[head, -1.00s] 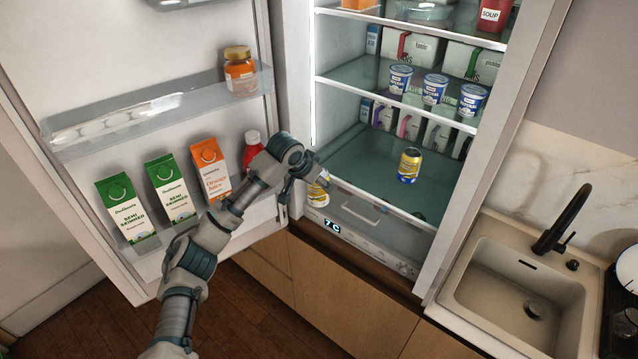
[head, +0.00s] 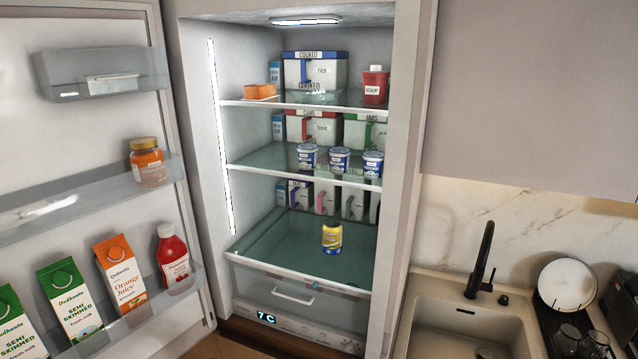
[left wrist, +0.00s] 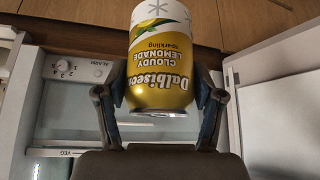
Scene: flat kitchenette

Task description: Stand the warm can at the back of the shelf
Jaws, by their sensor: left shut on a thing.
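My left gripper (left wrist: 162,100) is shut on a yellow and white lemonade can (left wrist: 162,55) in the left wrist view, with one finger on each side of it. The can appears upside down in that picture. Neither my left gripper nor the held can shows in the head view. My right gripper is in no view.
Boxes (head: 325,200) stand at the back of the lowest shelf. Its left and front-left part is clear. White-blue tubs (head: 340,160) stand on the shelf above. The open fridge door (head: 90,130) holds cartons and bottles at the left. A sink (head: 450,310) is at the right.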

